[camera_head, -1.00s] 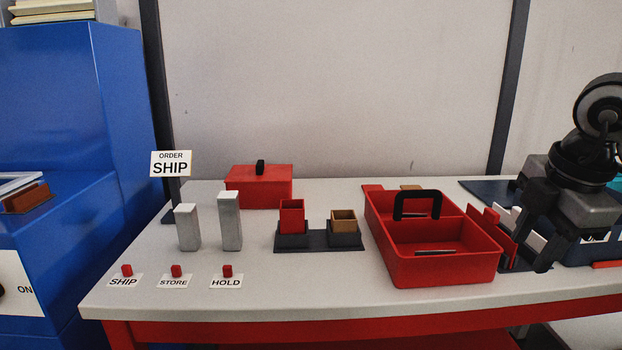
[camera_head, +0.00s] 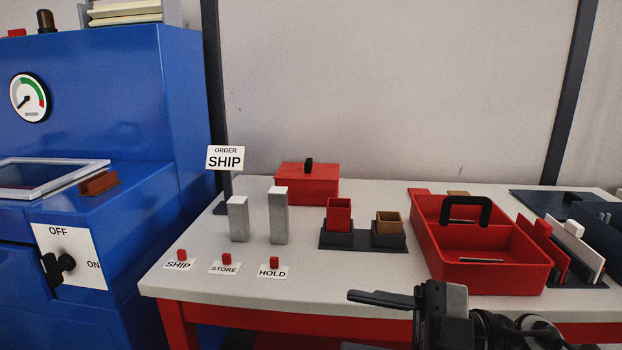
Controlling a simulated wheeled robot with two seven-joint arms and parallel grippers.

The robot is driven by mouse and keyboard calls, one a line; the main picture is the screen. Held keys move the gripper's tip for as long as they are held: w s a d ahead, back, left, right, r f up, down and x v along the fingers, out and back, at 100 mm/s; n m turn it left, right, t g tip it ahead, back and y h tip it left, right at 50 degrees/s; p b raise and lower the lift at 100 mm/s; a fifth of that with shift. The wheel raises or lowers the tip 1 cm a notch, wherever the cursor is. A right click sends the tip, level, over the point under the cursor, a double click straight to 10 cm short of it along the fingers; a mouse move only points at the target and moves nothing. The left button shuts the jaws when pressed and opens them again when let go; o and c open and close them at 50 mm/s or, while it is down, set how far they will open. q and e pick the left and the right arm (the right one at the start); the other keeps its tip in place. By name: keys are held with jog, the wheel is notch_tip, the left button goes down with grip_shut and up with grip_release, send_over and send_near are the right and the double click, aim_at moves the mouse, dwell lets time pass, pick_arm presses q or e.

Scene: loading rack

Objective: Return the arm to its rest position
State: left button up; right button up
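My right gripper (camera_head: 385,299) shows at the bottom of the head view, in front of the table's front edge. It is seen side-on with a dark finger pointing left. Only one finger shows clearly, so I cannot tell whether it is open or shut. I see nothing held in it. Its arm runs out of the picture at the bottom right. My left gripper is not in view.
The table (camera_head: 330,286) carries a red tray (camera_head: 490,279) with a black handle, a red lidded box (camera_head: 300,185), two grey blocks (camera_head: 279,215) and a dark holder (camera_head: 362,241). A blue machine (camera_head: 120,90) stands at left. Upright plates (camera_head: 576,246) stand at right.

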jog(key=w+d+f+m+t+h, duration=0.25)
jog(key=f+m+t+h, duration=0.25)
jog(key=m+t, duration=0.35)
jog(key=w+d+f+m+t+h, duration=0.1)
jog(key=d+f+m+t+h, duration=0.3)
jog(key=m+t, duration=0.5)
jog(key=s+f+m+g+h, duration=0.2)
jog(key=s+f+g+h, duration=0.1)
jog(key=f, duration=0.7)
jog(key=s+f+m+g+h, duration=0.3)
jog(key=s+f+g+h, duration=0.1)
jog(key=s+f, duration=0.4)
notch_tip(320, 180, down, 2)
jog(key=shift+s+d+f+g+h+p, duration=0.2)
jog(key=shift+d+g+h+p, duration=0.1)
jog(key=shift+g, duration=0.55)
